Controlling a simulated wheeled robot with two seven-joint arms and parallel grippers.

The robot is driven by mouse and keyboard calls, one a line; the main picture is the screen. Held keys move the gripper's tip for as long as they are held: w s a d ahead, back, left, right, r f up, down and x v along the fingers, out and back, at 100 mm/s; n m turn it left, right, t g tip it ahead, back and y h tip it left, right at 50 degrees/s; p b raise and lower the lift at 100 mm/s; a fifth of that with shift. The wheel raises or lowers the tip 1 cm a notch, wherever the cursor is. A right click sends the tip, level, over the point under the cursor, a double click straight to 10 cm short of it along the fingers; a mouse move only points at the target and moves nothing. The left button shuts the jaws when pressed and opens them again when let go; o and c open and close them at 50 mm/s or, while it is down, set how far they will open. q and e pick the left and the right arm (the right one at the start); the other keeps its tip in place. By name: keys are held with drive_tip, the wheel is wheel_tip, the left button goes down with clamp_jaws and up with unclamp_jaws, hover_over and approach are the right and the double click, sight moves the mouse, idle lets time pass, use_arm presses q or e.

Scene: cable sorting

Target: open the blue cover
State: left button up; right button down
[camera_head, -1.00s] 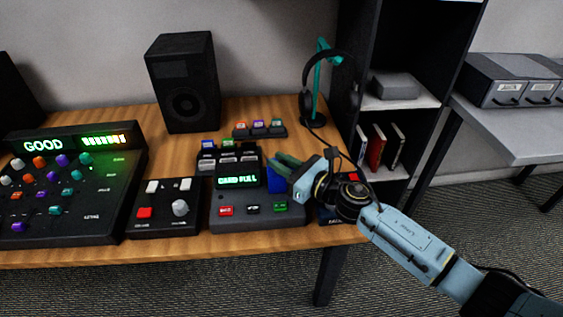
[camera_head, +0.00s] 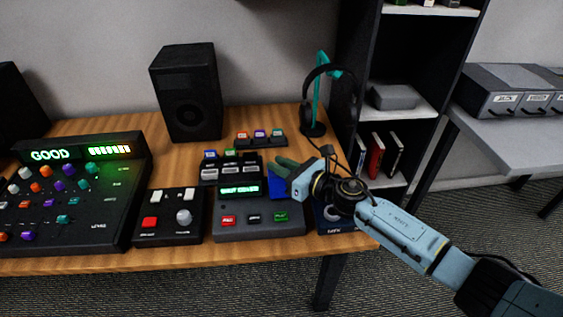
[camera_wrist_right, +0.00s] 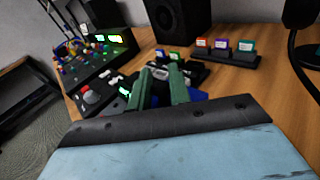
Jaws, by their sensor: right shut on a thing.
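The blue cover (camera_head: 277,188) shows as a small blue panel at the right side of the dark console with the lit display (camera_head: 239,190). My right gripper (camera_head: 284,169) reaches over it from the right, and its green fingers hide part of it. In the right wrist view the green fingers (camera_wrist_right: 159,82) are close together, with blue of the cover (camera_wrist_right: 197,96) beside and below them. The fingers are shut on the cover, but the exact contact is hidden. My left gripper is not in view.
The console has red, black and green buttons in front. A panel with a knob (camera_head: 184,217) and a large board of coloured knobs (camera_head: 80,225) stand to its left. A small rack of cards (camera_head: 261,141), a speaker (camera_head: 188,95) and a headphone stand (camera_head: 314,128) are behind.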

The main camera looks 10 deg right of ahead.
drive_tip(key=shift+w+r, duration=0.2)
drive_tip(key=shift+w, duration=0.35)
drive_tip(key=shift+w+r+m+g+h+p, duration=0.3)
drive_tip(key=shift+w+m+p, duration=0.25)
drive_tip(key=shift+p, duration=0.6)
drive_tip(key=shift+w+f, duration=0.2)
drive_tip(key=shift+w, duration=0.1)
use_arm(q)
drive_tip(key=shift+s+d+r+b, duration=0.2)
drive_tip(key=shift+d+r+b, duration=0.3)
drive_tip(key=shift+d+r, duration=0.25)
use_arm(e)
drive_tip(key=shift+w+d+f, duration=0.1)
drive_tip(key=shift+w, duration=0.2)
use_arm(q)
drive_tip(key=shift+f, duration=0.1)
use_arm(e)
drive_tip(key=c, duration=1.4)
unclamp_jaws()
drive_tip(key=shift+f, duration=0.1)
